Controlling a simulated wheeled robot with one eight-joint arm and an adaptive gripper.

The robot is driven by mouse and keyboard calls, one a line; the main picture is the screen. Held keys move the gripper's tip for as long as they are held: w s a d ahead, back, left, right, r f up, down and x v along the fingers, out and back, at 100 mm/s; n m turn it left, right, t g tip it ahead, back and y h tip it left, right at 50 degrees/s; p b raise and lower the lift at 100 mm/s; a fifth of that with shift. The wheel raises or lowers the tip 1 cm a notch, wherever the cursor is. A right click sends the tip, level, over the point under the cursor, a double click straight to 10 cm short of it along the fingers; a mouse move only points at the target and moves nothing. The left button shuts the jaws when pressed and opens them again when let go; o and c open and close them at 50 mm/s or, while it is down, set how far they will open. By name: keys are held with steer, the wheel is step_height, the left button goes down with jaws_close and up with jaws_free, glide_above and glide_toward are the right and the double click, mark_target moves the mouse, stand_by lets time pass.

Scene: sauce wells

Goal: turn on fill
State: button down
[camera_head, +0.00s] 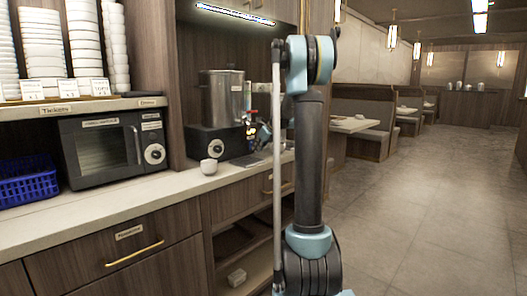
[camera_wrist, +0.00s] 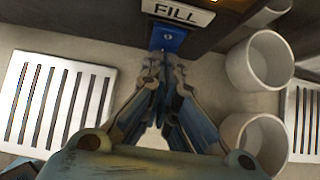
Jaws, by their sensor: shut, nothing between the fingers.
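In the wrist view a white label reading FILL (camera_wrist: 178,13) sits on a dark front. Just below it is a blue switch or button (camera_wrist: 168,38) with a small white mark. My gripper (camera_wrist: 162,66) is shut and empty, its fingertips pointing at the blue part and very close to it. I cannot tell whether they touch. In the head view my gripper (camera_head: 263,133) shows small beside the steel dispenser (camera_head: 222,97), partly hidden by my arm. The label cannot be read there.
Two white cups (camera_wrist: 259,62) (camera_wrist: 254,142) stand right of my gripper in the wrist view. A slotted drip tray (camera_wrist: 55,105) lies left, another (camera_wrist: 304,115) at the right edge. In the head view a microwave (camera_head: 103,147) and a blue basket (camera_head: 27,182) are left.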

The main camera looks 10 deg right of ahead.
steer(key=shift+a, duration=0.2)
steer(key=shift+w+r, duration=0.1)
steer(key=shift+r, duration=0.75)
steer(key=shift+a, duration=0.1)
steer(key=s+d, duration=0.2)
steer(key=s, duration=0.1)
steer(key=shift+s+d+r, duration=0.15)
steer(key=shift+s+d, duration=0.05)
steer(key=shift+d, duration=0.2)
steer(key=v, duration=0.9)
steer(key=shift+r, duration=0.5)
